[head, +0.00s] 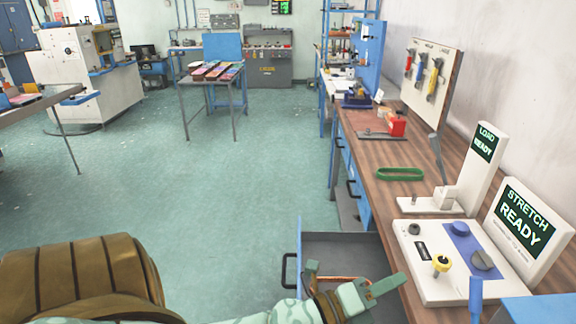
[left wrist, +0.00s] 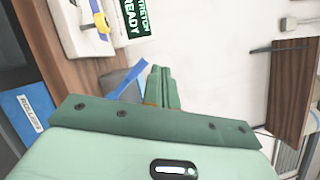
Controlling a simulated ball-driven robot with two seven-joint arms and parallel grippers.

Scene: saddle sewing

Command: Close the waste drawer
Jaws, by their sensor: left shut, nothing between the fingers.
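An open drawer (head: 340,245) with a grey inside sticks out from the bench's left side in the head view. Its blue front (head: 299,240) has a dark handle (head: 289,270). No label on it can be read. My left gripper (head: 385,287) is green, shut and empty; it is over the drawer's near part in the picture and hides some of it. I cannot tell if they touch. In the left wrist view the shut fingers (left wrist: 162,88) point toward the wall side. My right gripper is not in view.
The wooden bench (head: 385,158) holds a stretch panel (head: 440,290), a load stand (head: 432,205), a green band (head: 400,174) and a red object (head: 396,126). A blue front marked ROLLERS (left wrist: 30,108) shows in the left wrist view. Floor left of the drawer is clear.

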